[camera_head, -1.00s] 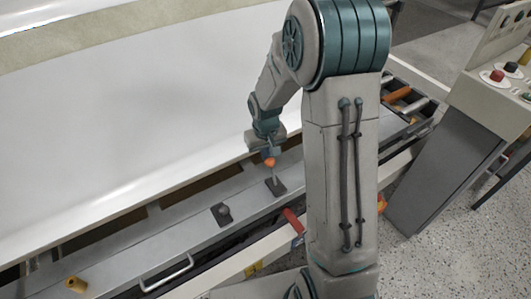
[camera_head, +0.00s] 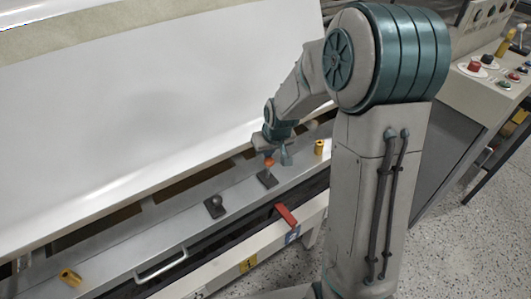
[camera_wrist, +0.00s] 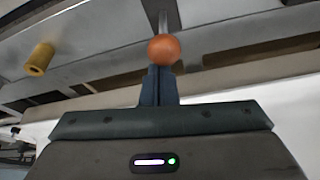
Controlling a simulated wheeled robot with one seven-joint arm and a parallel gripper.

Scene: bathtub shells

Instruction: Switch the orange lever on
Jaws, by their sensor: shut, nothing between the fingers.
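The orange lever is a round orange knob (camera_head: 269,162) on a thin stem rising from a dark base plate (camera_head: 267,180) on the grey ledge in front of the white shell. My gripper (camera_head: 286,156) is right beside the knob, its fingers on the knob's right in the head view. In the wrist view the orange knob (camera_wrist: 163,48) sits just beyond the tips of my closed fingers (camera_wrist: 158,82), with its grey stem behind it. The fingers hold nothing. I cannot tell whether they touch the knob.
A short dark knob (camera_head: 215,206) stands left of the lever. A red handle (camera_head: 286,215) sticks out at the front edge. Yellow cylinders stand at left (camera_head: 70,277) and right (camera_head: 319,147). A metal grab bar (camera_head: 161,264) is nearer. A button console (camera_head: 490,75) is at right.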

